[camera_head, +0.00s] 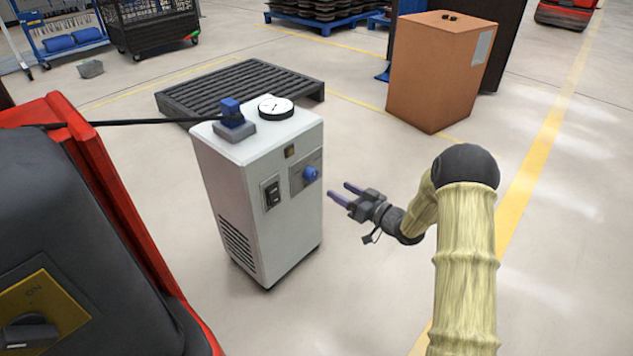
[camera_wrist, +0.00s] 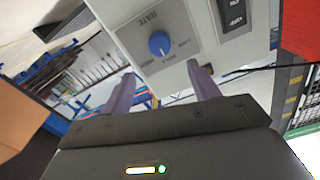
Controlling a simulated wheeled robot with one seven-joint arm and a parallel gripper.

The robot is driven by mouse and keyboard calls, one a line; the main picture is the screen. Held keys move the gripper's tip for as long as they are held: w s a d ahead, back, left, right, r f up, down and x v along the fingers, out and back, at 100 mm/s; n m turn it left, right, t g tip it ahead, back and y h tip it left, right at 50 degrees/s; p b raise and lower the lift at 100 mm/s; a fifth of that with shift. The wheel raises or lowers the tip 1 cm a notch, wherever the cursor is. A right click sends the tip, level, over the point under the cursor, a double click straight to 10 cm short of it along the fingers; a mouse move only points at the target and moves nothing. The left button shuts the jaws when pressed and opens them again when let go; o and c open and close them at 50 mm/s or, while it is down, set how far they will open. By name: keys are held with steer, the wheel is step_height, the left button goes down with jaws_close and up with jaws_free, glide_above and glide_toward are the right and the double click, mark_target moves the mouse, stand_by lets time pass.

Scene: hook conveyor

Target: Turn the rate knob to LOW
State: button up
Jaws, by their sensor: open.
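The blue rate knob (camera_head: 311,174) sits on a grey panel on the front of a white cabinet (camera_head: 236,190). In the wrist view the knob (camera_wrist: 159,43) shows up close, with the word RATE above it and smaller labels around it. The cabinet is turned in that view, and the small labels are too blurred to read surely. My gripper (camera_head: 340,194) is open and empty, to the right of the knob and apart from it. In the wrist view its two purple fingers (camera_wrist: 164,90) are spread, with the knob beyond and between them.
A black rocker switch (camera_head: 272,193) sits left of the knob panel. A gauge (camera_head: 275,107) and a blue connector (camera_head: 231,112) with a black cable are on the cabinet top. A dark pallet (camera_head: 240,88) lies behind. A brown box (camera_head: 432,85) stands at back right.

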mark_target(315, 175)
steer(key=b+x, duration=0.4)
steer(key=x, duration=0.5)
steer(key=shift+w+a+f, duration=0.1)
steer(key=shift+w+a, duration=0.15)
steer(key=shift+a, duration=0.05)
steer(key=shift+w+a, duration=0.2)
steer(key=shift+a, duration=0.05)
steer(key=c, duration=1)
steer(key=shift+o, duration=0.2)
